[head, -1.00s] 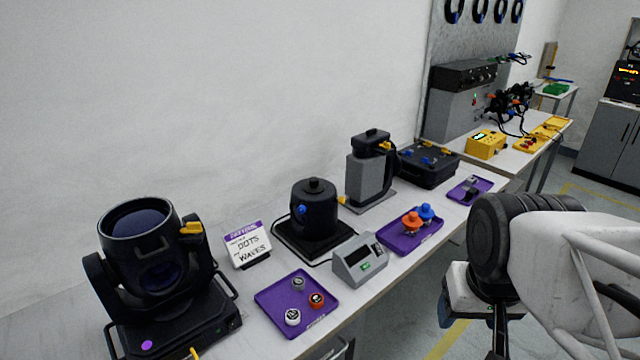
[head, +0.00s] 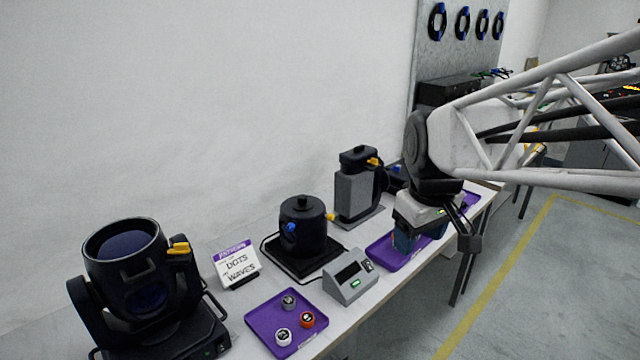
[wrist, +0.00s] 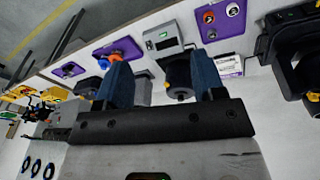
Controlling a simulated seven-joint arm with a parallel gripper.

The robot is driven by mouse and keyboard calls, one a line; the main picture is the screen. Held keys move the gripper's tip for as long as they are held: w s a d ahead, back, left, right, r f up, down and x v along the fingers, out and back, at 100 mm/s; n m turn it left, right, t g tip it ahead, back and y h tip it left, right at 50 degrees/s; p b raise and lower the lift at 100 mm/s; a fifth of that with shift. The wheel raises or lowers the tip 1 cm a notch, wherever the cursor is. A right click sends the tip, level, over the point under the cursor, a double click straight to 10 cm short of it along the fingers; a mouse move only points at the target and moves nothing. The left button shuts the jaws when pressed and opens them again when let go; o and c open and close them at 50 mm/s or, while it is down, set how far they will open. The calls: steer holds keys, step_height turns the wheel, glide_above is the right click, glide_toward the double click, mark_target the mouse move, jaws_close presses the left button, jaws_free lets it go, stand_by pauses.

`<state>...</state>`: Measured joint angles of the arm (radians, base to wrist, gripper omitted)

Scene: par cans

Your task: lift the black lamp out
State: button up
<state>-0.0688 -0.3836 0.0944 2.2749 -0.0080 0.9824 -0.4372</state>
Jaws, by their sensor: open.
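A round black canister (head: 303,225) with a top knob and a blue side knob stands on a flat black base. A tall grey block with a black top and yellow tab (head: 356,185) stands behind it to the right. A large black moving-head lamp (head: 125,255) fills the left end of the table. I cannot tell which of these is the black lamp meant. My gripper (head: 418,238) is open and empty, above the table's right part. In the wrist view its blue fingers (wrist: 164,82) are apart, with the black canister (wrist: 178,72) showing between them, farther off.
A grey box with a display (head: 350,277) stands at the front. A purple tray (head: 262,318) holds three small knobs. Another purple tray (head: 385,258) is partly hidden by my gripper. A "dots, waves" sign (head: 236,263) stands left of the canister.

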steer(key=w+a+r+n, duration=0.1)
steer(key=w+a+n, duration=0.3)
steer(key=w, duration=0.7)
steer(key=n+g, duration=0.2)
steer(key=n, duration=1.2)
glide_above(302, 196)
steer(key=f, duration=1.1)
steer(key=shift+s+d, duration=0.1)
steer(key=shift+d, duration=0.1)
steer(key=shift+a+f, duration=0.15)
steer(key=shift+f, duration=0.05)
steer(key=shift+f, duration=0.1)
steer(key=shift+f, duration=1.25)
steer(key=shift+f, duration=0.1)
